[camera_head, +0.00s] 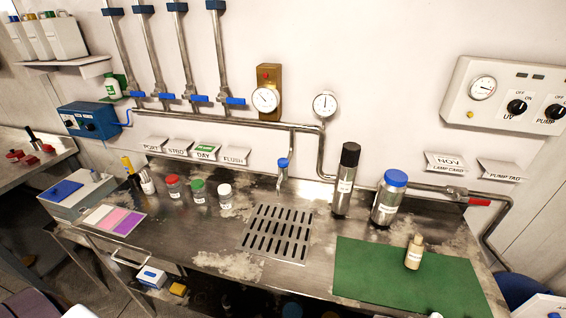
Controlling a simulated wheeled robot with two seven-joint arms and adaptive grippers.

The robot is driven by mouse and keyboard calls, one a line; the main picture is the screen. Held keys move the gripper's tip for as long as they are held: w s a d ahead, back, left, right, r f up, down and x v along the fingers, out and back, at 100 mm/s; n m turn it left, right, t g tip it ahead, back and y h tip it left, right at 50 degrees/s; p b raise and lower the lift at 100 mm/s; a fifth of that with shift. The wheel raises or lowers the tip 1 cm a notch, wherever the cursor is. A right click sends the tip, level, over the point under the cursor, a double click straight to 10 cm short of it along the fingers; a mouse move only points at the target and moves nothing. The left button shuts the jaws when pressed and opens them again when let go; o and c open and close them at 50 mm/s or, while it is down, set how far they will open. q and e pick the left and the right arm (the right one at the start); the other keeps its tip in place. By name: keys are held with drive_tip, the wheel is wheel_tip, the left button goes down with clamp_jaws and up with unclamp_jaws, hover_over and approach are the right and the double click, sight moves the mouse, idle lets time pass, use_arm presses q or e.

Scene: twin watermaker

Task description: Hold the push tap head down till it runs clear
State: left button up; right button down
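The push tap (282,178) hangs from the pipe on the wall behind the steel counter. Its blue head (283,162) carries a small white label, and its thin spout points down behind the slotted drain grate (278,234). I see no clear stream of water from the spout at this size. Nothing touches the tap head. Neither of my grippers is in view.
A black-capped steel bottle (344,190) and a blue-lidded container (388,200) stand right of the tap. Three small jars (198,193) stand left. A small tan bottle (414,254) stands on the green mat (375,272).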

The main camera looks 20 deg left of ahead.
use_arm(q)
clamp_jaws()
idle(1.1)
